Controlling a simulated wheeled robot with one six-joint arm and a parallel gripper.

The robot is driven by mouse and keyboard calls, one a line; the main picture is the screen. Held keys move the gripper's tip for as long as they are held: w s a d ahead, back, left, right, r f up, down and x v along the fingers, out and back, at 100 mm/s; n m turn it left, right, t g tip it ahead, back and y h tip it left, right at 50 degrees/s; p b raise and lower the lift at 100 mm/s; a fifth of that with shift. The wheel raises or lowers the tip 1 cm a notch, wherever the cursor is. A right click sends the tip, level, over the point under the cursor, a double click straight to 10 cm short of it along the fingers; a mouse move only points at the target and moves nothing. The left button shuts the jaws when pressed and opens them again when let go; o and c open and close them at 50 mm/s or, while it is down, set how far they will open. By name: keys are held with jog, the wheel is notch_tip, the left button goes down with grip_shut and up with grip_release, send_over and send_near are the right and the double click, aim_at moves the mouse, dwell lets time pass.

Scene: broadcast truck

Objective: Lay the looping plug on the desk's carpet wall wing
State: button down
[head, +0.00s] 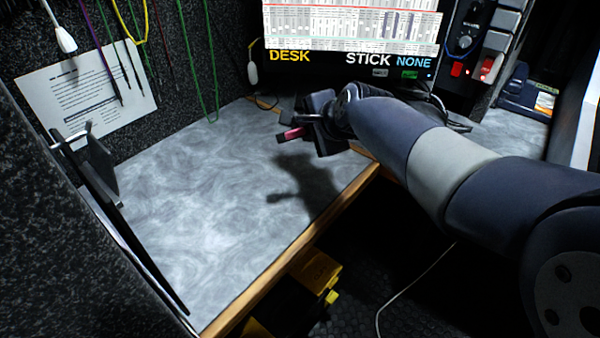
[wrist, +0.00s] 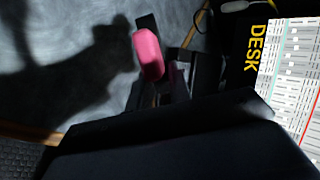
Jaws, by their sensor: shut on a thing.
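My gripper (head: 309,124) is over the desk's wing near its right part, in front of the screen. It is shut on a small pink thing (head: 292,134), likely the looping plug, which sticks out to the left. In the wrist view the pink plug (wrist: 148,55) shows between the dark jaws, and its far end is hidden by the gripper. The desk's wing (head: 205,195) is a grey, mottled flat surface with a wooden front edge. The plug is above the wing, with the arm's shadow on the surface below it. I cannot tell the exact height.
A dark bracket with a flat plate (head: 100,168) stands at the wing's left end. Coloured cables (head: 211,90) hang along the carpeted back wall. A paper sheet (head: 88,98) is on that wall. The screen (head: 352,30) stands behind my gripper. The wing's middle is clear.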

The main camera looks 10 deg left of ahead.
notch_tip(320, 180, down, 4)
jog(key=shift+f+b, duration=0.15)
jog(key=shift+b, duration=1.05)
jog(key=c, duration=1.5)
grip_release()
jog(key=shift+o, duration=0.2)
jog(key=p+v, duration=0.3)
jog(key=v, duration=0.5)
jog(key=shift+p, duration=0.35)
